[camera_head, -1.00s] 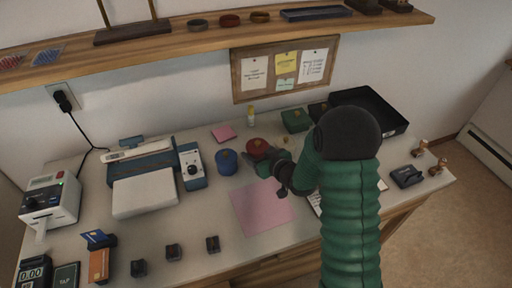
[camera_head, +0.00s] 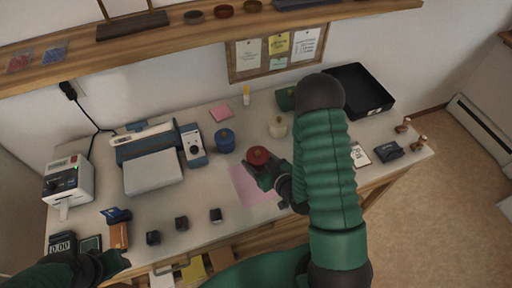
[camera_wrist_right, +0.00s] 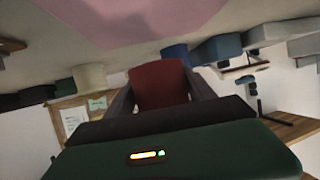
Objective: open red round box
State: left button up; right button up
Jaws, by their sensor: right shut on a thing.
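The red round box (camera_head: 258,155) has a small knob on top and is upright near the pink sheet's upper edge. My right gripper (camera_head: 264,168) is shut on it from the front right. In the right wrist view, the red box (camera_wrist_right: 160,85) fills the space between the two dark fingers, and its sides look closed. I cannot tell whether the box touches the table. My left gripper (camera_head: 108,264) is at the table's front left, partly cut off, and its jaws are hard to make out.
A pink sheet (camera_head: 254,192) lies in front. A black tray (camera_head: 362,92) is at the back right. Several small dark blocks line the front edge.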

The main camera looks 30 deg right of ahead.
jog(key=shift+a, duration=0.1)
jog(key=o, duration=0.6)
grip_shut()
